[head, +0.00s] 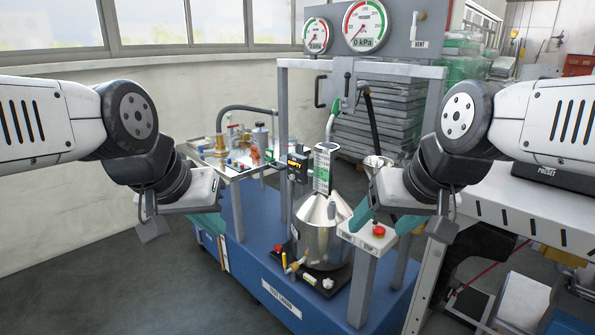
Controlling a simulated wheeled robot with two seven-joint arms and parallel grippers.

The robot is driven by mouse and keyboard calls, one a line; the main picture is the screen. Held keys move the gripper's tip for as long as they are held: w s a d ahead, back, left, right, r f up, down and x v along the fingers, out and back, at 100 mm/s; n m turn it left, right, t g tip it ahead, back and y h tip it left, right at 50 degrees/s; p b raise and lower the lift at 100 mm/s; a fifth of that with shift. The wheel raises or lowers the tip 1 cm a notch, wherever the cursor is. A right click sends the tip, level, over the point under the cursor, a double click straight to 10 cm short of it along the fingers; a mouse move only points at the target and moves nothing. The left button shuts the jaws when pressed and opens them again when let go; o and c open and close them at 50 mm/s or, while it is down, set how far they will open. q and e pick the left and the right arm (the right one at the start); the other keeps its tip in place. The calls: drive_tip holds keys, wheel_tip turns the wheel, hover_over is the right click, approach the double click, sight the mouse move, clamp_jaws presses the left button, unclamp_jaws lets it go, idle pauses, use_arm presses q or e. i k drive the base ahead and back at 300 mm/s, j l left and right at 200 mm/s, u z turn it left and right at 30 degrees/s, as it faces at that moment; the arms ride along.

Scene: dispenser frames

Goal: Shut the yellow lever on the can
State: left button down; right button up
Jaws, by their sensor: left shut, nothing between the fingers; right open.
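The metal can (318,243) with a cone-shaped top stands on the blue base of the dispenser frame. The yellow lever (293,267) is low on the can's left front, beside a small brass-coloured fitting; its exact angle is too small to tell. My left gripper (210,224) is shut and empty, left of the can and well apart from the lever. My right gripper (384,219) is open and empty, to the right of the can, its teal fingers near a small post with a red button. Neither gripper touches the lever.
The blue base (250,262) carries grey uprights, a gauge panel (385,30) and a hose with a green nozzle (335,106). A tray of fittings (222,165) is at left. The red-button post (365,270) stands right of the can. Floor at front left is clear.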

sight(286, 271)
drive_tip(key=i+l+u, duration=0.15)
drive_tip(key=i, duration=0.25)
drive_tip(key=i+l+u, duration=0.15)
drive_tip(key=i, duration=0.3)
